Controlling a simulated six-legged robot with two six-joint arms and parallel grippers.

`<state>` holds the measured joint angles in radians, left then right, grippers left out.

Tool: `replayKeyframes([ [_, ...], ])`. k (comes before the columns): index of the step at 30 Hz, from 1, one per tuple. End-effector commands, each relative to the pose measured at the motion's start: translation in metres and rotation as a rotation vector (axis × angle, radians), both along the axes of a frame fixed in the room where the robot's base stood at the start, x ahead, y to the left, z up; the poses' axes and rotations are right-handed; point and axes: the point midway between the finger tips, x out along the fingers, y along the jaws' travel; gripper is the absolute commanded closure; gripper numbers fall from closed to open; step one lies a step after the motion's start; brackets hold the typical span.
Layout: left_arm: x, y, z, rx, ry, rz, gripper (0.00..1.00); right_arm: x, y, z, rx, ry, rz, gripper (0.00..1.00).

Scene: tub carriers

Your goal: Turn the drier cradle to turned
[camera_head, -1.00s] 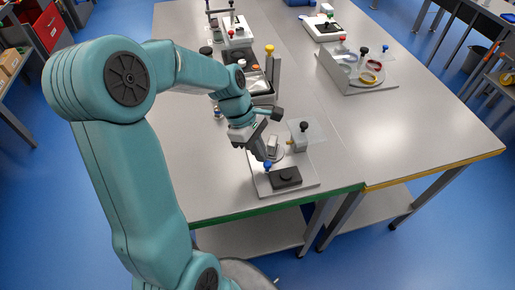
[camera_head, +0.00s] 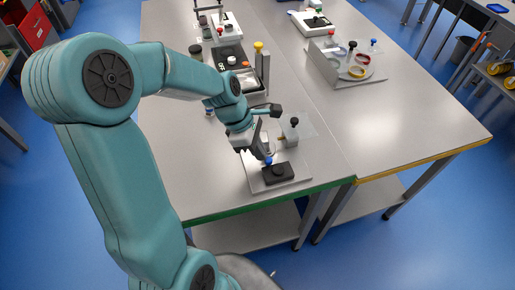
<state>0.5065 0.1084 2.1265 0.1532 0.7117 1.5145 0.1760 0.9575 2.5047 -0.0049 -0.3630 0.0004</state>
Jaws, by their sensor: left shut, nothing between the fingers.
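A light base plate (camera_head: 294,184) sits at the near end of the left table. It carries a black block (camera_head: 278,174), a small blue knob (camera_head: 268,160) and a grey post with a black knob (camera_head: 293,130) beside a clear panel. The cradle is probably the metal part by the blue knob, mostly hidden behind my gripper, so its angle is hard to tell. My left gripper (camera_head: 264,154) points down at the blue knob, shut with nothing between the fingers. It is at or against the knob; contact is unclear. My right gripper is out of view.
Farther back on the left table stands a black tray unit with a yellow-knobbed post (camera_head: 258,47). The right table holds a grey stand with coloured rings (camera_head: 356,72). Bare tabletop lies right of the base plate. A green edge strip (camera_head: 262,204) marks the near edge.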

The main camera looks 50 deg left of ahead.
Motion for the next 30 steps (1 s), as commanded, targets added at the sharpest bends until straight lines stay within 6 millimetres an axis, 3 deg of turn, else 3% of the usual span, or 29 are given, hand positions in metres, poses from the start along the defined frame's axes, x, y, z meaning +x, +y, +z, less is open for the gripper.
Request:
replayKeyframes([
  [20, 0.0, -0.001, 0.0, -0.002, 0.003, -0.003, 1.0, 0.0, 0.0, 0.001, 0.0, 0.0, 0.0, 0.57],
  [26, 0.0, 0.003, 0.017, -0.001, 0.001, -0.003, 1.0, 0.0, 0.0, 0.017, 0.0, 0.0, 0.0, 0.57],
  [30, -0.001, 0.008, 0.04, -0.001, 0.001, -0.005, 1.0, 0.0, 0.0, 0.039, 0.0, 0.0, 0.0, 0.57],
])
